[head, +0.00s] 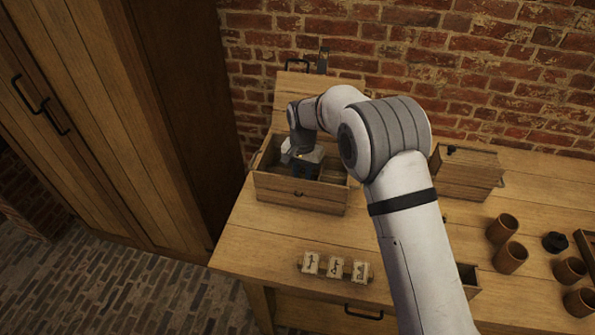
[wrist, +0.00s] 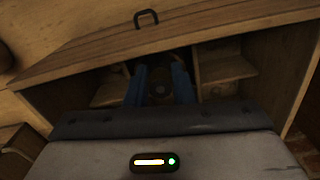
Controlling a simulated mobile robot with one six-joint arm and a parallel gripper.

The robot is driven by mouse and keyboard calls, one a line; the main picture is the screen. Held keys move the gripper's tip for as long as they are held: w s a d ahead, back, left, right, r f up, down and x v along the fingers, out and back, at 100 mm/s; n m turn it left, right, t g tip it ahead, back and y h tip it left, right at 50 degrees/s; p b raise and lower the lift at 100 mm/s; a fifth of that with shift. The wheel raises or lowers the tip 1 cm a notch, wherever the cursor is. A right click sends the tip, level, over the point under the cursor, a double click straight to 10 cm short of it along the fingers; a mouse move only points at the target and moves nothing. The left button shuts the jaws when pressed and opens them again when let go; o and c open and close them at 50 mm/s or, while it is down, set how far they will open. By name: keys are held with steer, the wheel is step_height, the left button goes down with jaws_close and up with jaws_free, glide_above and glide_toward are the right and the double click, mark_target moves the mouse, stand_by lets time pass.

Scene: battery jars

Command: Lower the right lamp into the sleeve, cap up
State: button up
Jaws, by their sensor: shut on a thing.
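My gripper (head: 305,172) reaches down into an open wooden box (head: 298,197) at the back left of the bench. In the wrist view its two bluish fingers (wrist: 160,88) point into the dark inside of the box. They are shut on a small dark thing with a round end (wrist: 161,90), which I take for the lamp. Shadow hides its shape, so I cannot tell which way its cap faces. Wooden partitions (wrist: 225,68) stand beside the fingers. I cannot make out the sleeve, or whether the lamp is inside it.
The box's raised lid (head: 290,92) stands behind it, near the brick wall. A wooden box (head: 466,175) stands at right, with several brown cups (head: 510,257) and a black round piece (head: 555,242) nearby.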

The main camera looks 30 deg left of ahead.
steer(key=o, duration=1)
